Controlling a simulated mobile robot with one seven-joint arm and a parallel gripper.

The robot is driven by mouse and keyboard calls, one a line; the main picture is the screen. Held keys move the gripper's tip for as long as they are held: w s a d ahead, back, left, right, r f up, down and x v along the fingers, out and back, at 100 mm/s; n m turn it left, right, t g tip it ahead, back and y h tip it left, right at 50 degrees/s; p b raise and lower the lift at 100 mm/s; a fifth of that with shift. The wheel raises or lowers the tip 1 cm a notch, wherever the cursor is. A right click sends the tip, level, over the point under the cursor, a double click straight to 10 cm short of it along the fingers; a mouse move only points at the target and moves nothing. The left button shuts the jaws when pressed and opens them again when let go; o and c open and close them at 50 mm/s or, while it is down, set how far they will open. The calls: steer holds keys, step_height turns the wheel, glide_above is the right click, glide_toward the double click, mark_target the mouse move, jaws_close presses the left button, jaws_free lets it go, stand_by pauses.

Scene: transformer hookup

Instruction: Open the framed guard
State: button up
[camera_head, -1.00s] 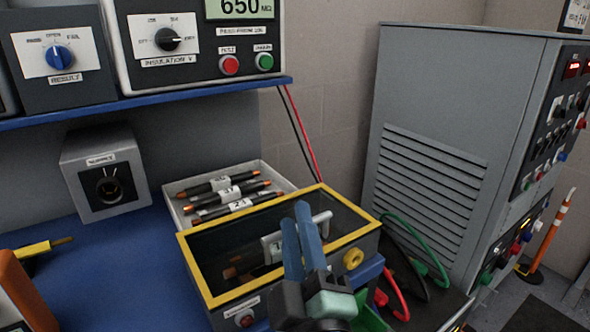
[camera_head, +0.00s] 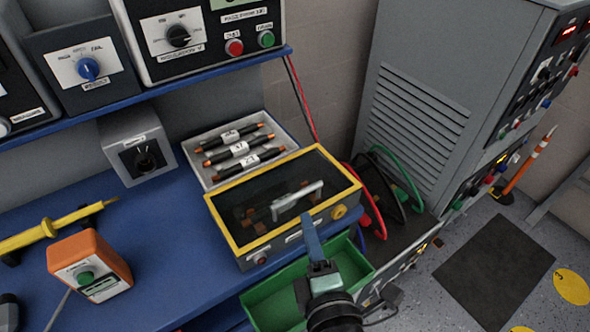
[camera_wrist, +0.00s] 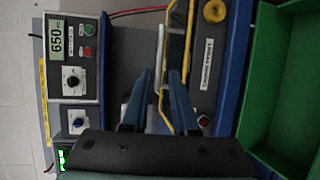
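The framed guard (camera_head: 228,242) is a yellow-rimmed, dark see-through cover lying flat over a box on the blue bench. A pale bar handle (camera_head: 297,196) stands on it. A yellow round knob (camera_head: 339,212) sits on the box's front; it also shows in the wrist view (camera_wrist: 215,11). My gripper (camera_head: 307,218) is in front of the guard, its fingertips near the handle. In the wrist view my gripper's two blue fingers (camera_wrist: 159,74) are apart, with the pale handle (camera_wrist: 157,92) showing in the gap. I cannot tell whether they touch it.
A green open tray (camera_head: 270,302) is below the box's front. A white tray of labelled cables (camera_head: 212,178) stands behind the guard. Red, black and green leads (camera_head: 371,205) hang at the right near a grey cabinet (camera_head: 415,120). An orange device (camera_head: 92,262) and yellow probe (camera_head: 45,230) lie left.

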mark_target(295, 184)
steer(key=p+x, duration=0.3)
steer(key=x, duration=0.9)
steer(key=shift+w+f, duration=0.1)
steer(key=shift+w, duration=0.3)
jaws_close()
stand_by(0.9)
